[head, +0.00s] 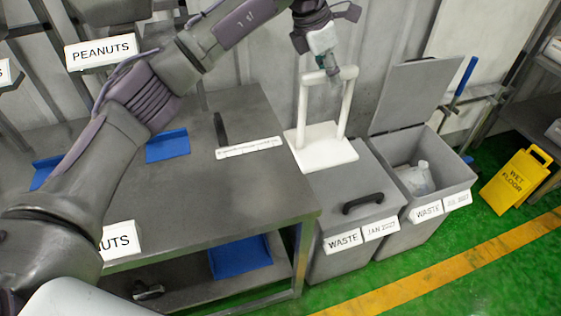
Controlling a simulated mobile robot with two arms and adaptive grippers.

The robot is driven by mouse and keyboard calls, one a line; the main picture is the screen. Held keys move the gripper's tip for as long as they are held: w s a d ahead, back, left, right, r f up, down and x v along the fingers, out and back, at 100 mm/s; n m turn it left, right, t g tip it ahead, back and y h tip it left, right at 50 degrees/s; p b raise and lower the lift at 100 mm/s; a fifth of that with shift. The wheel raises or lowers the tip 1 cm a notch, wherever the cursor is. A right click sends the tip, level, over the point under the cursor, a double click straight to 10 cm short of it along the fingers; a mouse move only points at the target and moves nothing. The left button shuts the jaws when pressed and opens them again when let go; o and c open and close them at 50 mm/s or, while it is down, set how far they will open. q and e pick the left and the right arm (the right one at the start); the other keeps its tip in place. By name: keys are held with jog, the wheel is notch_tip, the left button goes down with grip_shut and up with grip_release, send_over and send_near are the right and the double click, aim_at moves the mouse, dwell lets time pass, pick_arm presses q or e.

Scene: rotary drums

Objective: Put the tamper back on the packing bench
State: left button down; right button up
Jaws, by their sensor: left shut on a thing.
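The white tamper (323,143) has a flat square plate, two uprights and a crossbar handle on top. My left gripper (331,76) is shut on the tamper's crossbar from above. The tamper is upright, with its plate over the right back edge of the grey packing bench (215,195) and the back of the closed waste bin. I cannot tell whether the plate touches anything or hangs clear. My right gripper is not in view.
A long white label strip (248,148) and a blue scoop or tray (167,145) are on the bench. A closed waste bin (352,203) and an open one (437,172) stand right of it. A yellow wet-floor sign (517,181) is farther right. The bench's front middle is clear.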

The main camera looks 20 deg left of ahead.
pick_arm(q)
jog(key=shift+a+f, duration=0.1)
jog(key=shift+a, duration=0.1)
jog(key=s+a+f+p, duration=0.5)
jog(key=a+f, duration=0.5)
jog(key=shift+f, duration=0.25)
jog(key=shift+f, duration=0.15)
jog(key=c, duration=0.9)
grip_release()
jog(key=shift+c, duration=0.2)
